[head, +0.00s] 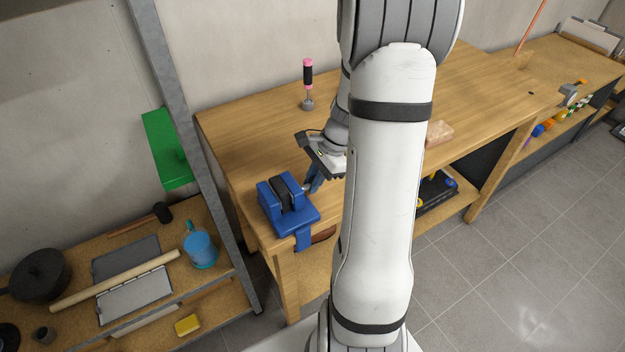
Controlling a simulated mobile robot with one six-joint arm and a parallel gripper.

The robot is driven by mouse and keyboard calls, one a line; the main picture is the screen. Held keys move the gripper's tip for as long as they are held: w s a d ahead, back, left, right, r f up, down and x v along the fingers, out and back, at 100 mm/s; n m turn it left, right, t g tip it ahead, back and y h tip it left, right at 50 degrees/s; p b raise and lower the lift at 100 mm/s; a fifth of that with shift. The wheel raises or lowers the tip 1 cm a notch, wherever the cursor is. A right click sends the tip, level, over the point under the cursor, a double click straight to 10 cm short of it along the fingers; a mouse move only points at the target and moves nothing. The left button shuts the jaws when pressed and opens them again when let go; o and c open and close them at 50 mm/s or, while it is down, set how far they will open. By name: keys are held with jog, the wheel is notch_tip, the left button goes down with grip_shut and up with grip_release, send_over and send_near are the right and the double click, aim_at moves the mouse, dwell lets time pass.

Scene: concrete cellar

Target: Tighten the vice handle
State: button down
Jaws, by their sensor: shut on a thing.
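A blue vice (290,208) sits at the near left corner of the wooden workbench, with a dark block standing between its jaws. My gripper (311,188) is at the right side of the vice, reaching down from above. It is shut on the vice handle, which is mostly hidden by the fingers. My white arm covers the bench just to the right of the gripper.
A pink and black screwdriver-like tool (308,84) stands on the workbench (240,125) behind the gripper. A reddish block (440,132) lies right of my arm. A shelf at left holds a blue jug (200,247), a black pot (40,275) and a rolling pin (115,281).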

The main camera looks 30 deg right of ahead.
jog(key=shift+s+d+f+t+b, duration=0.2)
jog(key=shift+t+b, duration=0.35)
jog(key=shift+b, duration=1.1)
jog(key=shift+w+d+f+t+b, duration=0.1)
jog(key=shift+f+t+b, duration=0.3)
jog(key=shift+b, duration=1.25)
jog(key=t+b, duration=0.1)
jog(key=b, duration=0.4)
jog(key=n+t+b, duration=0.1)
jog(key=t+b, duration=0.1)
jog(key=b, duration=0.2)
jog(key=t+b, duration=0.2)
jog(key=b, duration=0.3)
jog(key=shift+s+f+n+t+b, duration=0.15)
jog(key=shift+s+n+t+b, duration=0.15)
jog(key=shift+s, duration=0.1)
jog(key=t+b, duration=0.1)
jog(key=b, duration=0.4)
jog(key=n+t+y+b, duration=0.1)
jog(key=t+b, duration=0.1)
jog(key=b, duration=0.3)
jog(key=shift+s+f+t, duration=0.15)
jog(key=shift+t, duration=0.1)
jog(key=t+b, duration=0.1)
jog(key=b, duration=0.3)
jog(key=shift+y, duration=0.3)
jog(key=shift+a+r+n+t+b, duration=0.1)
jog(key=shift+r+n+t+b, duration=0.25)
jog(key=shift+b, duration=0.3)
